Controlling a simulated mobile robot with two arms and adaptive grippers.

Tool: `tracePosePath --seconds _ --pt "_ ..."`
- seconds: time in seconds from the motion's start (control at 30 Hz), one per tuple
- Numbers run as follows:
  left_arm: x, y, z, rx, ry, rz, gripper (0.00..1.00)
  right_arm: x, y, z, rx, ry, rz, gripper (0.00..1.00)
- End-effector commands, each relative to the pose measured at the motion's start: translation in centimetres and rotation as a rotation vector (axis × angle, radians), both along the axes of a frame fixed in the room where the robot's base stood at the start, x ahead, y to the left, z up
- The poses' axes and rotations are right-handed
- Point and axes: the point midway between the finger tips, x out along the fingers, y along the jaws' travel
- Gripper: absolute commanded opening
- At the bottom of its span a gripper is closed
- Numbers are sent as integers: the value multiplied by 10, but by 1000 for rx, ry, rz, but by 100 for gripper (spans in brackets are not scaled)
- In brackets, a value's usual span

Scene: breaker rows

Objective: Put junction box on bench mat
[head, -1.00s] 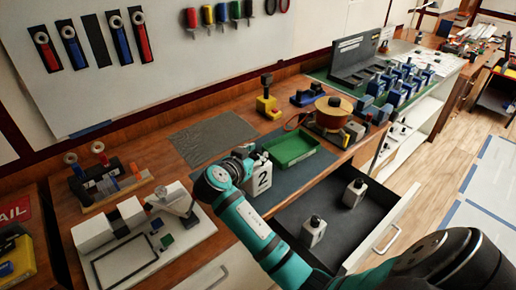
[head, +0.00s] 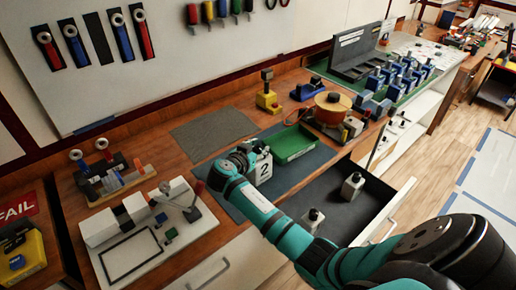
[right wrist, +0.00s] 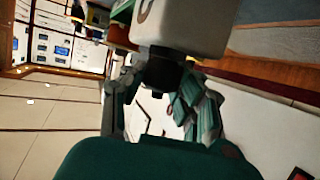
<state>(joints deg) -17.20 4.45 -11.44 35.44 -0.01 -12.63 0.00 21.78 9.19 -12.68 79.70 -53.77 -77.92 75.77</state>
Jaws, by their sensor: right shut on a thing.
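My right gripper (head: 245,158) is shut on the dark knob of a white box (head: 263,169) marked "2", which looks like the junction box. In the right wrist view the box (right wrist: 185,32) and its dark knob between the fingers (right wrist: 165,85) show close up. In the head view the box is in front of the blue-grey mat (head: 308,165), left of the green tray. I cannot tell whether it touches the mat. A separate grey textured mat (head: 212,134) lies bare behind the gripper. Which is the bench mat is unclear. My left gripper is not in view.
A green tray (head: 292,144) stands beside the box. An open drawer (head: 335,195) holds two similar white boxes (head: 352,186). A white fixture (head: 130,240) is at left, and an orange spool (head: 333,106) stands behind the tray.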

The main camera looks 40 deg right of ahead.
Motion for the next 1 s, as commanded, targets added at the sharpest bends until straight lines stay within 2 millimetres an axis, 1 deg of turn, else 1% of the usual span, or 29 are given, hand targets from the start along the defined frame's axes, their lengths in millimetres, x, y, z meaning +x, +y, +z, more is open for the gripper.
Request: tracePosePath --seconds 0.03,0.2,0.5,0.57,0.67,1.0 --pt "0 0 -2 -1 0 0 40 0 0 -2 0 0 0 31" --pt "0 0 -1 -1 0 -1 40 0 0 -1 0 0 0 53" --pt "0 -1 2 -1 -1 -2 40 0 0 2 0 0 0 53" --pt "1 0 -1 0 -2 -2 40 -1 4 1 1 0 3 53" --pt "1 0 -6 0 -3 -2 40 -7 17 3 4 -2 3 53" --pt "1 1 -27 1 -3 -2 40 -38 75 28 5 -3 1 53"
